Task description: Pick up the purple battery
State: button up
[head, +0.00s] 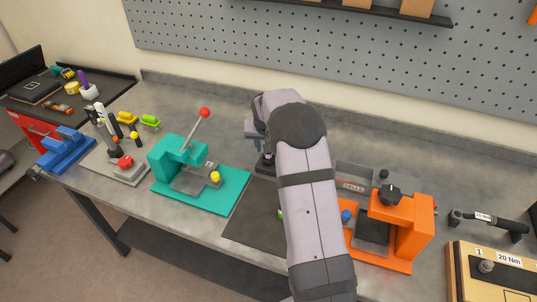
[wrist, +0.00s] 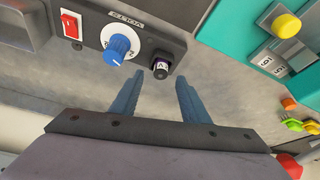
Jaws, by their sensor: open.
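In the head view, my gripper (head: 259,147) is over the middle of the bench, above a dark object (head: 265,165). My arm hides much of that area, and I cannot make out the battery there.
The VOLTS device has a blue knob (wrist: 117,45) and a red switch (wrist: 70,23). A teal press (head: 210,190) stands left of my gripper, an orange fixture (head: 415,235) to the right. The bench behind my arm is largely clear up to the pegboard (head: 300,50).

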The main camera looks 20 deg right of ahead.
jog(key=shift+p+x, duration=0.6)
jog(key=shift+x, duration=1)
grip_shut()
jog(key=shift+r, duration=0.1)
